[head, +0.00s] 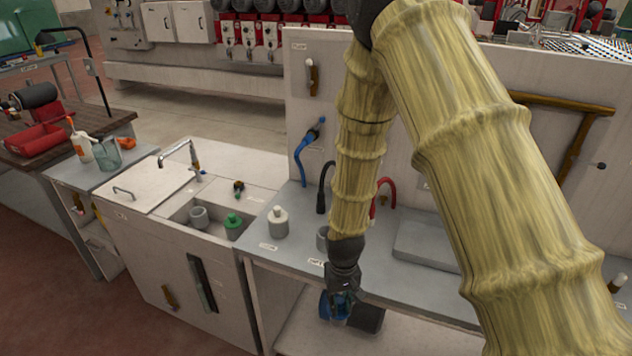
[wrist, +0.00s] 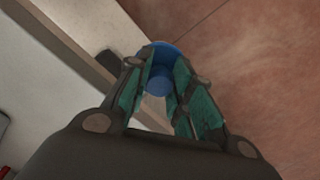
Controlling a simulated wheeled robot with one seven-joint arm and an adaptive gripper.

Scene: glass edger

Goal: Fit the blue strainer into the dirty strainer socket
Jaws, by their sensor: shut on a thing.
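The blue strainer (head: 337,306) is held in my gripper (head: 342,292), which hangs at the front edge of the grey bench in the head view. In the wrist view the strainer (wrist: 159,60) sits between the green-padded fingers of my gripper (wrist: 166,75), with the red floor behind it. A short grey round holder (head: 322,238) stands on the bench behind a small label (head: 315,262); the label may read "DIRTY", but it is too small to be sure. The holder's right side is partly hidden by my arm, and I cannot see into it.
The sink (head: 212,220) at left holds a grey cup and a green item.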

